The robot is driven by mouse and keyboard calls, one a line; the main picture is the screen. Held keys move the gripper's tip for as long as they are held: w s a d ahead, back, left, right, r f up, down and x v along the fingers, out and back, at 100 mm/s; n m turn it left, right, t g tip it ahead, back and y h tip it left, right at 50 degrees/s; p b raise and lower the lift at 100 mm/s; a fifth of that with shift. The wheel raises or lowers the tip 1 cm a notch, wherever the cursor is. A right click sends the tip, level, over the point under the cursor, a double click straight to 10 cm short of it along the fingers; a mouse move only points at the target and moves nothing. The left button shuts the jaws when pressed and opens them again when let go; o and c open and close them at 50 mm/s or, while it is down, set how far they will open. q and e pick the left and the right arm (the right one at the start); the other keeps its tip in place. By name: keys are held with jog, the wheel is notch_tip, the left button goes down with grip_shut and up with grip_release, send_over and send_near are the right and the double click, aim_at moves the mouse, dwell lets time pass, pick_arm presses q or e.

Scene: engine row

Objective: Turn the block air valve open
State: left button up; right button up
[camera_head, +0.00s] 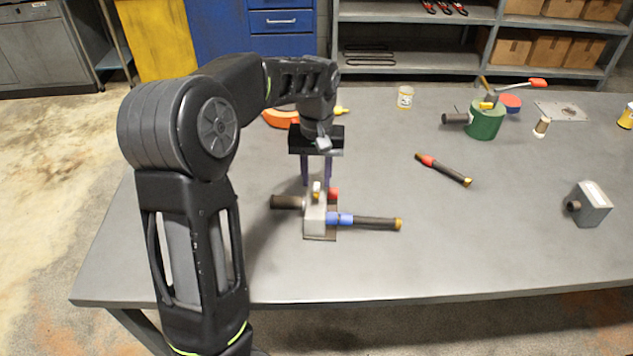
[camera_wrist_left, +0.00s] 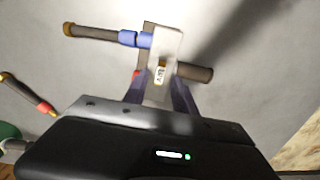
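The grey block (camera_head: 315,218) lies on the table below my left gripper. It has a dark hose stub (camera_head: 287,202) on its left and a blue-collared hose (camera_head: 370,222) with a brass end on its right. A small red part (camera_head: 333,194) and a small brass-and-white part (camera_head: 317,188) show on its top. In the left wrist view, the block (camera_wrist_left: 165,45), the red part (camera_wrist_left: 136,73) and the brass-and-white part (camera_wrist_left: 160,73) also show. My left gripper (camera_head: 317,182) is open, pointing down, with its fingers apart at the block's far end. Contact cannot be told. My right gripper is not in view.
A red-and-black hose (camera_head: 443,169) lies right of the block. A green round canister (camera_head: 486,121) with a red-tipped lever stands at the back right. Another grey block (camera_head: 590,205) stands at the far right. A small jar (camera_head: 405,97) is at the back. The front table is clear.

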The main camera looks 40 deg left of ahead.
aim_at(317, 188)
pick_arm(q)
notch_tip(317, 188, up, 6)
jog(key=shift+f, duration=0.2)
dwell(0.5)
